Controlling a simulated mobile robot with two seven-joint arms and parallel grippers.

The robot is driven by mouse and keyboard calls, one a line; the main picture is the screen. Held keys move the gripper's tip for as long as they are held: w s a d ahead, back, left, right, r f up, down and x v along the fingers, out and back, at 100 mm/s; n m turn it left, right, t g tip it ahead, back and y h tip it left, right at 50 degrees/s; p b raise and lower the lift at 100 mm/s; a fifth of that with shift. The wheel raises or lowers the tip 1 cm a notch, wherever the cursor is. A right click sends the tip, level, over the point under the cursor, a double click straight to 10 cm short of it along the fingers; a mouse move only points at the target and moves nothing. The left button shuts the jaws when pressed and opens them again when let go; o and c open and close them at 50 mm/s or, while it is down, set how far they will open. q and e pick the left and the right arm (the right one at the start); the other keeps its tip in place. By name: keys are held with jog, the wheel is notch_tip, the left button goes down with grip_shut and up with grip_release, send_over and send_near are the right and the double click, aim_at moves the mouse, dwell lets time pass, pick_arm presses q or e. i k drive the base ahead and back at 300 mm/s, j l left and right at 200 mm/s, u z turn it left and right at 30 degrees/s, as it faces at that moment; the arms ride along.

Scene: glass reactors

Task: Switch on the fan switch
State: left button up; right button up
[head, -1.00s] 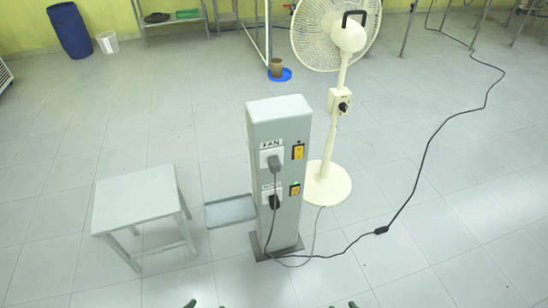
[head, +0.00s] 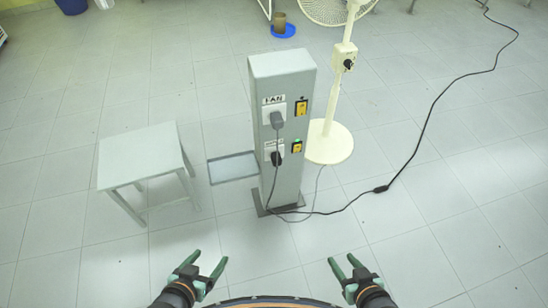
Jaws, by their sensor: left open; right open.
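A grey pillar (head: 283,165) stands on the floor in the middle of the head view. Its front carries a socket under a "FAN" label (head: 273,99), with a grey plug (head: 276,119) in it. To the right of that plug is a yellow fan switch (head: 303,107). A second yellow switch (head: 297,147) sits lower, beside a black plug (head: 276,158). The switches are too small to read their positions. My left gripper (head: 207,266) and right gripper (head: 342,266) are both open and empty, low in the view, in front of the pillar and apart from it.
A white pedestal fan (head: 328,142) stands behind the pillar to the right. A grey stool (head: 143,155) stands to the left, with a grey tray (head: 232,167) between. A black cable (head: 424,130) runs across the floor at right. The floor before the pillar is clear.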

aim_at(301, 107)
jog(key=i+l+z, duration=0.1)
jog(key=z, duration=0.25)
jog(key=i+l+z, duration=0.1)
jog(key=z, duration=0.25)
jog(key=i+z, duration=0.2)
jog(key=z, duration=0.2)
